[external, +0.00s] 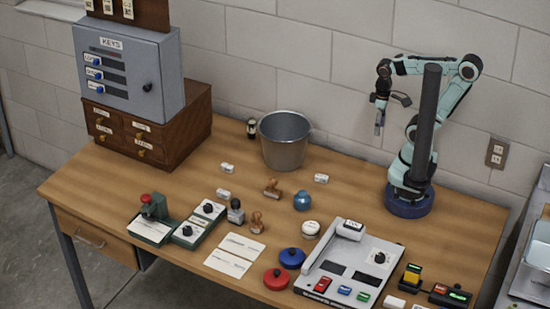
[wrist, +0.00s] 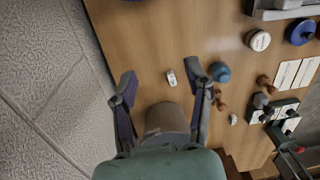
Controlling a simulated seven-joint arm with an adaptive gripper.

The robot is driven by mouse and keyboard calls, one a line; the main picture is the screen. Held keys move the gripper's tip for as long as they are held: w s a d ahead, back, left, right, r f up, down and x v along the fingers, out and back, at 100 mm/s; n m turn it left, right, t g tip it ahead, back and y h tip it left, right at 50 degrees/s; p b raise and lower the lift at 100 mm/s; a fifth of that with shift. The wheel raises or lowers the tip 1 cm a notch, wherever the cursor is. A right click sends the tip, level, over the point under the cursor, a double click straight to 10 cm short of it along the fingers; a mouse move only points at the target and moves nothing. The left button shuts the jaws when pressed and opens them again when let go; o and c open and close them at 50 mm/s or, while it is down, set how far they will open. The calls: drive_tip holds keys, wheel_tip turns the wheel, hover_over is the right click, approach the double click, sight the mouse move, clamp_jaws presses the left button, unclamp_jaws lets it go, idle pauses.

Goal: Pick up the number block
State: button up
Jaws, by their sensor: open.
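Several small white blocks with dark marks lie on the table; I cannot read them or tell which is the number block. One (external: 321,178) lies right of the metal bucket (external: 285,140); in the wrist view this block (wrist: 171,78) appears between my fingertips, well below them. Two more blocks, one upper (external: 227,169) and one lower (external: 224,194), lie left of the bucket. A further white block (external: 393,301) is at the front edge. My gripper (external: 379,128) is open and empty, high above the table near the wall; its fingers (wrist: 159,72) are spread in the wrist view.
A blue ball-shaped object (external: 302,200) and wooden stamps (external: 272,187) lie near the blocks. A dark little jar (external: 252,128) stands by the bucket. A key cabinet on wooden drawers (external: 155,130) fills the back left. Switch panels (external: 350,265) crowd the front.

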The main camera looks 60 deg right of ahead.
drive_tip(key=w+r+t, duration=0.1)
drive_tip(key=w+t, duration=0.3)
drive_tip(key=w, duration=0.4)
drive_tip(key=n+g, duration=0.1)
drive_tip(key=g, duration=0.1)
hover_over(322, 176)
drive_tip(key=shift+h, duration=0.3)
drive_tip(key=f, duration=1.9)
drive_tip(key=shift+s, duration=0.35)
drive_tip(key=f, duration=0.6)
drive_tip(key=shift+w+f, duration=0.2)
drive_tip(key=shift+w, duration=0.15)
clamp_jaws()
